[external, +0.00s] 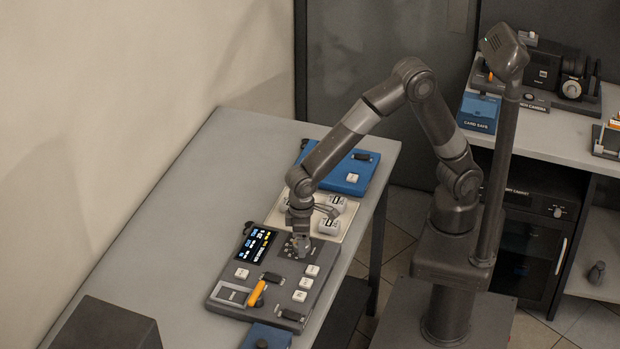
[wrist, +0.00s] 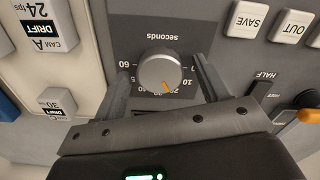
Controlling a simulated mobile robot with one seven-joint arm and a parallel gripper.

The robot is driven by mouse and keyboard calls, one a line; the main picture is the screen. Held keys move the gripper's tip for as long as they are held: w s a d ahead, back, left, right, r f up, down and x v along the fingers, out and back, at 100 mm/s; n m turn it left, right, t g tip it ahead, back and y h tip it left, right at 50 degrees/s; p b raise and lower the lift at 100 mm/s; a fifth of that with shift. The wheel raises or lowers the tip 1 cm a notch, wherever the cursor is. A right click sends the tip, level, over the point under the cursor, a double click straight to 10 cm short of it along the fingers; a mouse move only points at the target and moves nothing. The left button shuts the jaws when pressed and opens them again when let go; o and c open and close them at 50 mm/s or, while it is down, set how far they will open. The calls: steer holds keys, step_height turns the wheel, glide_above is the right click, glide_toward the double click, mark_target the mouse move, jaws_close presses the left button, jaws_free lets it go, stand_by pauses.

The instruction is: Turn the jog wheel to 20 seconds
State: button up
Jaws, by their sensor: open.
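The jog wheel (wrist: 158,72), a round grey knob, sits on the dark control panel (external: 228,298) below the upside-down word "seconds" in the wrist view. Its orange mark points down and slightly right, close to what looks like the 20 label, though the lower scale is partly hidden. My gripper (wrist: 161,66) is open, with one finger on each side of the wheel and a visible gap to both. In the external view my gripper (external: 300,243) is low over the panel's far right part and hides the wheel. A lit display (external: 256,244) is too small to read.
SAVE (wrist: 247,18) and OUT (wrist: 291,25) buttons and an orange-handled lever (external: 257,293) are on the same panel. A cream panel with white blocks (external: 328,227) and a blue panel (external: 340,178) stand behind. The table's left side (external: 170,220) is clear.

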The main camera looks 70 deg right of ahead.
step_height(320, 180, up, 11)
stand_by(0.4)
steer(key=shift+f, duration=0.1)
steer(key=s+d+r+m+t, duration=0.1)
steer(key=s+d+r, duration=0.15)
steer(key=d, duration=0.65)
steer(key=s+d+r+m+t, duration=0.15)
steer(key=d+r, duration=0.25)
steer(key=d, duration=0.5)
steer(key=s+d+r+t, duration=0.1)
steer(key=s+d+r, duration=0.2)
steer(key=d, duration=0.7)
steer(key=s+d+f+m+t, duration=0.1)
steer(key=s+d+t, duration=0.1)
steer(key=s+d, duration=0.5)
steer(key=shift+f, duration=0.2)
steer(key=shift+d, duration=0.1)
